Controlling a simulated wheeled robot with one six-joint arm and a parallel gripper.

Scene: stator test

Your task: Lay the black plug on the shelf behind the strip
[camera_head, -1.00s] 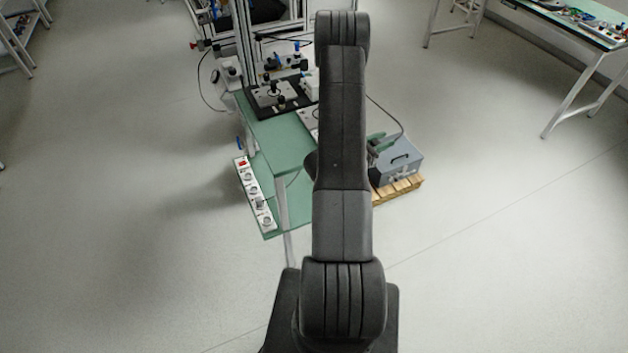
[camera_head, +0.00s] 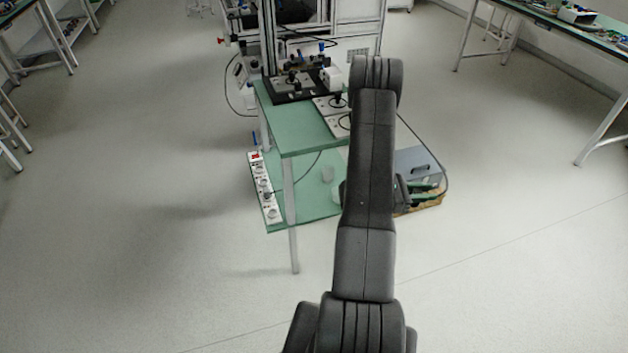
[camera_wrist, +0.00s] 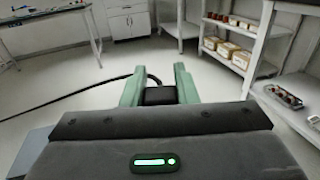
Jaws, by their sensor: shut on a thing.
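My gripper (camera_wrist: 159,82) has green fingers shut on the black plug (camera_wrist: 160,96) in the wrist view. A black cable (camera_wrist: 75,97) runs from the plug to the left. The white strip (camera_head: 256,170) with a red switch lies along the left edge of the green lower shelf (camera_head: 305,212), well left of my gripper. A dark cable leads from the strip to the right. My arm hides the shelf's right part.
The green table top (camera_head: 285,130) stands above the shelf, with a front leg (camera_head: 290,215) beside the strip. A grey box (camera_head: 418,160) stands on a wooden pallet (camera_head: 425,204) to the right. Open floor lies left and in front.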

